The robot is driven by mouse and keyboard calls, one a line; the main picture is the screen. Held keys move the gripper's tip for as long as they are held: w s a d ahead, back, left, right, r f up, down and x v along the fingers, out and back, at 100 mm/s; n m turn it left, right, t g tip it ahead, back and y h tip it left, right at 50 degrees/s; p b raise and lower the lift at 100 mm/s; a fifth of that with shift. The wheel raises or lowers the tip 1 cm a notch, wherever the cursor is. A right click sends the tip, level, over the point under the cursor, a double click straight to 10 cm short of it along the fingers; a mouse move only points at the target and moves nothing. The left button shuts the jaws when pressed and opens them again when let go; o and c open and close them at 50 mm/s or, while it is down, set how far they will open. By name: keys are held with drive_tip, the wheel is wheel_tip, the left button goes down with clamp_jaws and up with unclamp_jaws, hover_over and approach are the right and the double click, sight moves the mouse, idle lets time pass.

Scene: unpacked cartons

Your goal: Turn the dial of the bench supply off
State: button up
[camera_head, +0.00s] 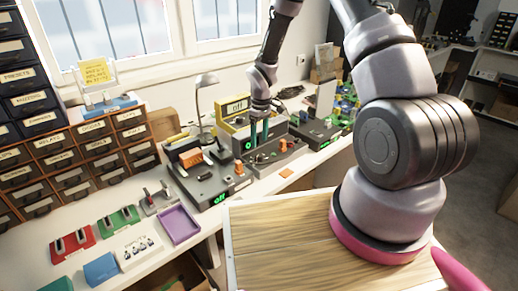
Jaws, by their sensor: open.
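My gripper (260,131) points down over the middle device on the bench, with its two dark teal fingers apart. It is small in this view, and I cannot tell whether the fingers touch anything. The middle device (285,153), grey with an orange part on top, stands below and around the fingers. A grey device (207,185) with a green display reading "off" stands to its left. A third dark device (318,130) with a green display stands to its right. I cannot tell which one is the bench supply. Any dial at the fingers is hidden or too small to make out.
A yellow-framed box (236,106) stands behind the gripper, and a desk lamp (207,84) to its left. Drawer cabinets (80,165) line the left. A purple tray (179,224) and red and green blocks lie at the bench front. A wooden-topped surface (285,250) is nearer.

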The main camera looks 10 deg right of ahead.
drive_tip(key=shift+d+r, duration=0.1)
drive_tip(key=shift+r, duration=2.05)
wheel_tip(320, 180, up, 12)
drive_tip(key=m+t, duration=0.1)
drive_tip(key=m, duration=0.1)
hover_over(260, 154)
drive_tip(key=d, duration=0.3)
drive_tip(key=s+d+r+m+t, duration=0.1)
drive_tip(key=s+d+r+m, duration=0.1)
drive_tip(key=s+r, duration=0.35)
drive_tip(key=s+d+r+m+t, duration=0.2)
drive_tip(key=r, duration=0.7)
drive_tip(key=s+d+r+m+t, duration=0.1)
drive_tip(key=s+r+m, duration=0.2)
drive_tip(key=s+r, duration=0.3)
drive_tip(key=s+d+r+m+t+y, duration=0.1)
drive_tip(key=s+r+m+t, duration=0.1)
drive_tip(key=s+r, duration=0.4)
drive_tip(key=s+m, duration=0.1)
drive_tip(key=s, duration=0.4)
drive_tip(key=shift+s+m+t+y, duration=0.3)
